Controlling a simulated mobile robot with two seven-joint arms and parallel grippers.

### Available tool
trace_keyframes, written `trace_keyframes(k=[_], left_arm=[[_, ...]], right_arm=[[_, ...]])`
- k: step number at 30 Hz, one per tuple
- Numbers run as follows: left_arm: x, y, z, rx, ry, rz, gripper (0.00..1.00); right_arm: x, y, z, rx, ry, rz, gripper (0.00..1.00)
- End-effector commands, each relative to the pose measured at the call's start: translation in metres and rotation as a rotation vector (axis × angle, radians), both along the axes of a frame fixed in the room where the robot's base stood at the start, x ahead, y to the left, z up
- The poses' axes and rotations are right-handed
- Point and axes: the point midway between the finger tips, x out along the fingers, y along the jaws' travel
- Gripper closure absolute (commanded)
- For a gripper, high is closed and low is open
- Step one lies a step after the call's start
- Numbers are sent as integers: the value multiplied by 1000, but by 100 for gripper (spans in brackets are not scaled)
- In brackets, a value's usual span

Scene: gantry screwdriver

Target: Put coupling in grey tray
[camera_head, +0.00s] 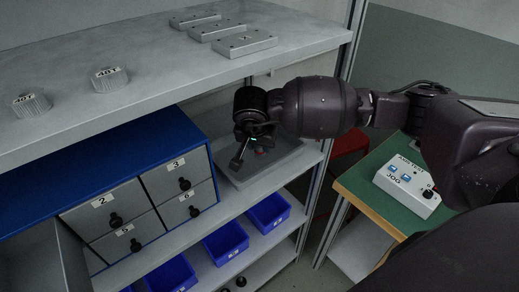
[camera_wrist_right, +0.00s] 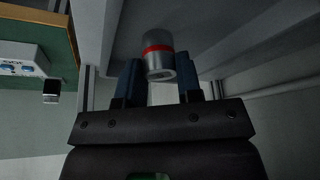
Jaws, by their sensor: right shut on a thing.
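The coupling, a silver cylinder with a red band (camera_wrist_right: 158,62), sits between the blue-grey fingers of my right gripper (camera_wrist_right: 160,82) in the right wrist view. The gripper is shut on it. In the head view, my right gripper (camera_head: 246,152) reaches in over the grey tray (camera_head: 285,165), which lies on the middle shelf. I cannot tell the exact gap between coupling and tray. My left gripper is not in view.
A grey top shelf (camera_head: 150,60) overhangs on the left and carries several metal parts. A blue cabinet with numbered drawers (camera_head: 120,215) stands left of the tray. Blue bins (camera_head: 226,243) sit below. A green-topped table with a control box (camera_head: 407,187) is at right.

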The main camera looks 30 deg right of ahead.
Motion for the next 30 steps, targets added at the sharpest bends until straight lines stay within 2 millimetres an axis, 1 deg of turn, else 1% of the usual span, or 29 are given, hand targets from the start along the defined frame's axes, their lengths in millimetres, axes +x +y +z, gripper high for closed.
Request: trace_keyframes(k=[1,3,8,11,15,17,24,29,30], left_arm=[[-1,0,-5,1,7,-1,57],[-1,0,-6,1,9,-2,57],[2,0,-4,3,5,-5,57],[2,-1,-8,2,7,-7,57],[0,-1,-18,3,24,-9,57],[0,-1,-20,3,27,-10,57],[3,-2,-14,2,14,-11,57],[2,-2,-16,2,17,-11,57],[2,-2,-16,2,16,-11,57]], right_arm=[[6,-5,-3,0,2,-2,91],[10,-11,-2,0,1,-1,91],[14,-15,-3,0,2,1,91],[14,-15,-13,1,5,1,91],[13,-14,-34,1,8,1,91],[13,-14,-38,1,6,2,91],[14,-14,-35,0,0,1,91],[14,-14,-39,0,1,1,91],[14,-14,-38,0,0,1,63]])
